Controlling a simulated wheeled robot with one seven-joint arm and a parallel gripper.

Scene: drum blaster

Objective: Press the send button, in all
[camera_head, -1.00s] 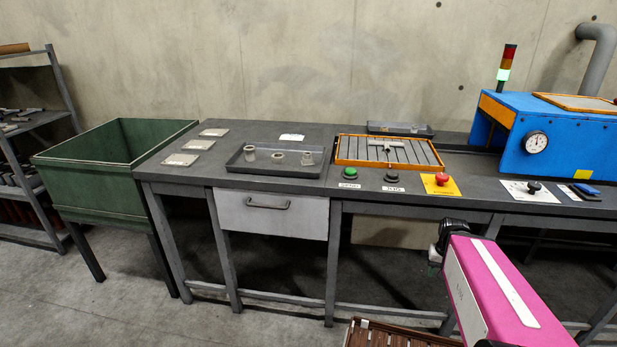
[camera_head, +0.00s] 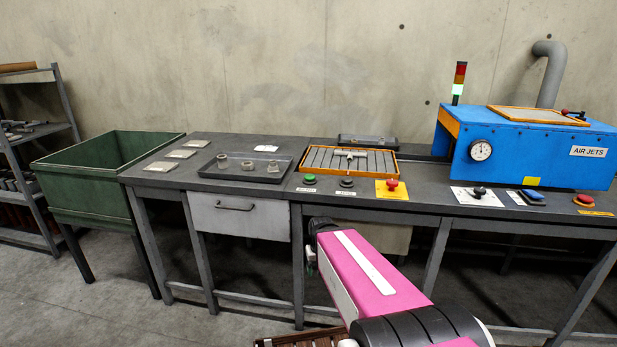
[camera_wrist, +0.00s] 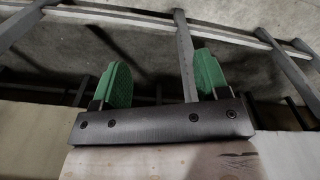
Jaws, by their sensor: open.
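The green button (camera_head: 309,179), labelled SEND in the earlier head frame, sits at the bench's front edge. A black button (camera_head: 347,182) sits just right of it, and a red button on a yellow plate (camera_head: 391,188) further right. My gripper, seen in the wrist view (camera_wrist: 158,85), is open, with its two green fingers apart and nothing between them. In the head view my pink arm reaches in from the lower right, below and in front of the bench edge, apart from the buttons. My fingertips are not clear there.
An orange-framed slatted tray (camera_head: 378,161) lies behind the buttons. A dark tray (camera_head: 217,170) with several metal cups is to their left. A blue air-jets machine (camera_head: 540,155) stands right, and a green bin (camera_head: 95,190) far left. A drawer (camera_head: 238,214) hangs under the bench.

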